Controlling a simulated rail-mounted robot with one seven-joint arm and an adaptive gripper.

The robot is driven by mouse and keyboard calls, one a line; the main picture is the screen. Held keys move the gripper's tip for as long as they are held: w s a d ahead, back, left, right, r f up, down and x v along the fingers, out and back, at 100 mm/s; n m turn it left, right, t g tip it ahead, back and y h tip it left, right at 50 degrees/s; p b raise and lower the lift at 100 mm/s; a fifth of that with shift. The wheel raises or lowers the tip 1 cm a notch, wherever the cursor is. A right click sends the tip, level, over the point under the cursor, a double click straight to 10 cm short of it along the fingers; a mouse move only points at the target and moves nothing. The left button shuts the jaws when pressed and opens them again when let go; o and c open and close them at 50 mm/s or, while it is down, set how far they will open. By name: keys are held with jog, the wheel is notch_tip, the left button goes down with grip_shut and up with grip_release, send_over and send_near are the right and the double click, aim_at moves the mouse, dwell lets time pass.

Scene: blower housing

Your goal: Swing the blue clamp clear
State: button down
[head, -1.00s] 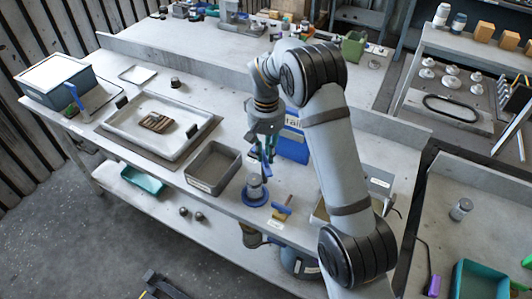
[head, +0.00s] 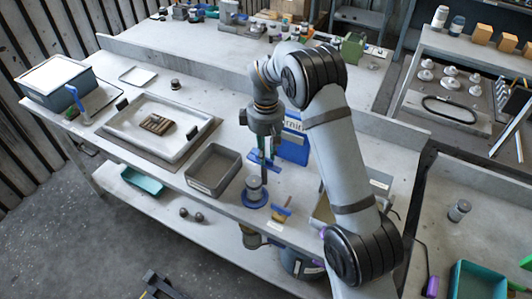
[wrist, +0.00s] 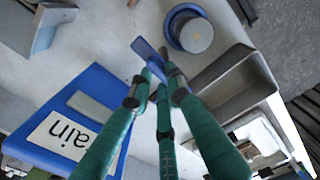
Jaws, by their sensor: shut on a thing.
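The blue clamp is a flat blue bar (wrist: 146,52) at the fingertips in the wrist view. In the head view it shows as a slanting blue strip (head: 275,168) beside a grey cylinder with a blue base (head: 254,192). My gripper (head: 266,160) has green fingers that point down at the bench. In the wrist view its fingertips (wrist: 160,82) are closed on the clamp, hiding part of it. The cylinder also shows in the wrist view (wrist: 196,35), just past the clamp's far end.
An empty grey bin (head: 214,170) stands left of the cylinder. A blue box with a white label (head: 293,147) stands behind my gripper. A pale tray (head: 160,127) lies farther left.

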dwell(0.4)
jog(key=c, duration=1.7)
grip_release()
jog(key=shift+o, duration=0.3)
jog(key=shift+r, duration=0.1)
notch_tip(320, 180, up, 12)
jog(key=shift+f, duration=0.2)
